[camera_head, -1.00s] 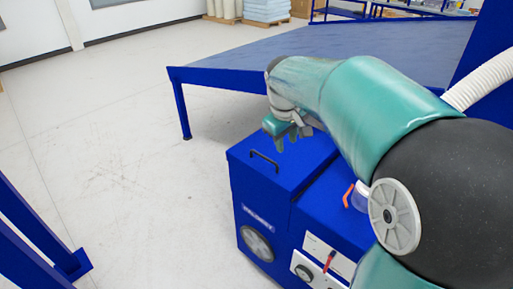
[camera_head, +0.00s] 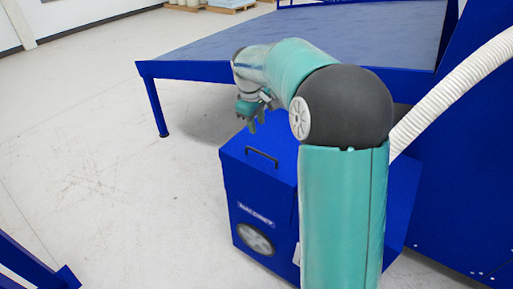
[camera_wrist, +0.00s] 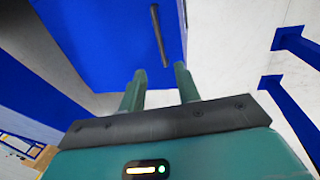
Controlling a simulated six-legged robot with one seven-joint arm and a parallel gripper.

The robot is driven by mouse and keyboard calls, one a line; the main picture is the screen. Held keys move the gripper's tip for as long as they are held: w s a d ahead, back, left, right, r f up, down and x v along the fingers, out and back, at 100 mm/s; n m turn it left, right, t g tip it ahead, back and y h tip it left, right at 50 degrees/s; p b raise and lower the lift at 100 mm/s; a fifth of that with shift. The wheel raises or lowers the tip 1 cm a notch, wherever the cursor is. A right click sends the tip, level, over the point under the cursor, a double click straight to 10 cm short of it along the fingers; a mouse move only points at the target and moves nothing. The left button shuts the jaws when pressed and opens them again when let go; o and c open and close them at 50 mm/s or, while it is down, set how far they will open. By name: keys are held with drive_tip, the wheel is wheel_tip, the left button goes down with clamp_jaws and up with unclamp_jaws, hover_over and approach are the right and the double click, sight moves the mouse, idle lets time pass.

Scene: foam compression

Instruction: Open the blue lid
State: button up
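The blue lid (camera_head: 276,143) is the flat top of a blue box and lies closed. Its black bar handle (camera_head: 262,157) stands near the front edge. My gripper (camera_head: 251,124) is above the lid, up and slightly left of the handle in the head view, pointing down. In the wrist view my gripper (camera_wrist: 160,74) has its two fingers apart with nothing between them. The handle (camera_wrist: 160,36) shows beyond the fingertips against the blue lid (camera_wrist: 105,40), apart from them. My arm hides the lid's right part in the head view.
A large blue-framed table (camera_head: 290,45) with a grey top stands behind the box. A white corrugated hose (camera_head: 450,90) hangs at right beside a tall blue panel. A blue frame (camera_head: 35,268) stands at lower left. The floor left of the box is clear.

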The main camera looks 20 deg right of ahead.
sight(262, 154)
drive_tip(key=d+f, duration=0.1)
drive_tip(key=f, duration=0.8)
drive_tip(key=w+d+f, duration=0.1)
drive_tip(key=f, duration=0.3)
drive_tip(key=shift+d+f, duration=0.15)
drive_tip(key=shift+d, duration=0.15)
clamp_jaws()
